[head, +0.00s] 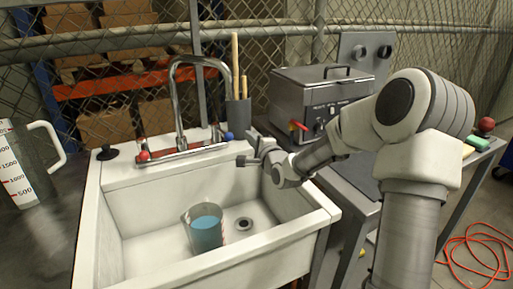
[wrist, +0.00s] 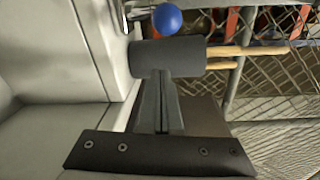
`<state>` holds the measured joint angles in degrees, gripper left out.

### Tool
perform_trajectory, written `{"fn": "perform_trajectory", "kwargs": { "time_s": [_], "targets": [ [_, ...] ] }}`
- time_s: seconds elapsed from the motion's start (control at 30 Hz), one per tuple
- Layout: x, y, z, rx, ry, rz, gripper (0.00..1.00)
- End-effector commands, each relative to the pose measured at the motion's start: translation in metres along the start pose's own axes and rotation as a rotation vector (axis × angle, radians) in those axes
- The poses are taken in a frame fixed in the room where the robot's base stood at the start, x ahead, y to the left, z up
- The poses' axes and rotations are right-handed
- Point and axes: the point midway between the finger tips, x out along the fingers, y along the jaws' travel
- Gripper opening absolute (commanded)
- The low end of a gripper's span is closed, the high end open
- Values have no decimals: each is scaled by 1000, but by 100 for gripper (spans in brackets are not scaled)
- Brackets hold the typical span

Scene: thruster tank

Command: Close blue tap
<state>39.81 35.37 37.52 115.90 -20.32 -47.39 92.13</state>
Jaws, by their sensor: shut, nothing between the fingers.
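The blue tap knob (head: 228,136) is a small ball at the right end of the chrome faucet base (head: 180,152), behind the white sink. In the wrist view the blue knob (wrist: 167,19) shows at the top, beyond the fingertips and the dark grey holder. My gripper (head: 241,161) is shut and empty, over the sink's back right corner, in front and slightly right of the knob. In the wrist view its fingers (wrist: 160,76) are together, pointing towards the knob, with a gap between. I cannot tell whether the fingers touch the holder.
A dark grey holder (head: 238,112) with wooden sticks stands right of the blue knob. A red knob (head: 144,156) is at the faucet's left end. A beaker of blue liquid (head: 205,228) stands in the sink (head: 140,250). A metal tank (head: 318,100) is behind my arm.

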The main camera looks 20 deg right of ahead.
Motion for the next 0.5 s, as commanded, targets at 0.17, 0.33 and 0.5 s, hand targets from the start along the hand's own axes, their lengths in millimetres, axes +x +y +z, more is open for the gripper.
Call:
{"fn": "perform_trajectory", "kwargs": {
  "time_s": [0.17, 0.33, 0.5],
  "targets": [
    [-2, 1, 21, -4, -2, 0, 0],
    [-6, 1, 34, -2, -1, 0, 0],
    [-8, 0, 38, -1, 1, 1, 0]
  ]
}}
